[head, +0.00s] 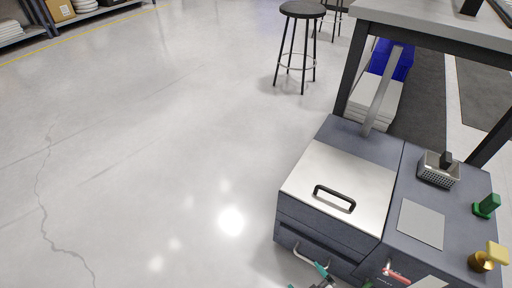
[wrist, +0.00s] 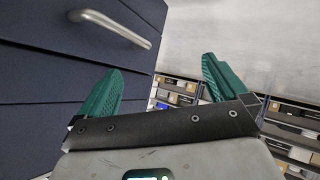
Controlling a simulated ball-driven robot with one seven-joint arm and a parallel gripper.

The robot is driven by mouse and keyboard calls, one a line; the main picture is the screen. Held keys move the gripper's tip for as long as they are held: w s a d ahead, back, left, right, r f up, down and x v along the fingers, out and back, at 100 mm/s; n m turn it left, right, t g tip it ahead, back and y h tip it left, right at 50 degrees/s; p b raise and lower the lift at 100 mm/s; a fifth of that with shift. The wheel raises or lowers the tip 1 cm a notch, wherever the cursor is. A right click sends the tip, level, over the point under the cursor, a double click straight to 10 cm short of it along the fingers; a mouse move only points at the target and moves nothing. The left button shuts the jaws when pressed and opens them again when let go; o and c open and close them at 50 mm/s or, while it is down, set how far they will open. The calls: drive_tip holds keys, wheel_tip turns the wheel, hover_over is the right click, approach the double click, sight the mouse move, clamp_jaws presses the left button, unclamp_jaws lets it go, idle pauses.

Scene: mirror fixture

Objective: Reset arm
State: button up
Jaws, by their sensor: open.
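My gripper (wrist: 160,70) is open and empty in the wrist view, its two green fingers spread wide apart. A dark blue-grey cabinet front with a silver bar handle (wrist: 118,28) lies beyond the left finger. In the head view my gripper (head: 318,275) shows only partly at the bottom edge, close to the drawer handle (head: 306,257) of the workstation cabinet (head: 292,228). I cannot tell from the pictures whether the gripper touches the handle. The rest of the arm is mostly out of view.
A black stool (head: 302,10) stands behind. The grey floor (head: 150,150) to the left is clear.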

drive_tip(key=s+d+r+m+g+h, duration=0.2)
drive_tip(key=s+d+r+m+g, duration=0.35)
drive_tip(key=s+r, duration=0.3)
drive_tip(key=s+d+r+m+g+h, duration=0.1)
drive_tip(key=s+d+r+m+g, duration=0.3)
drive_tip(key=s+d+r, duration=0.4)
wheel_tip(320, 180, up, 36)
drive_tip(key=s+a+p, duration=0.1)
drive_tip(key=a+p, duration=0.1)
drive_tip(key=p, duration=3.4)
drive_tip(key=shift+s+a+f+p, duration=0.2)
drive_tip(key=shift+a+p, duration=0.05)
drive_tip(key=shift+p, duration=0.15)
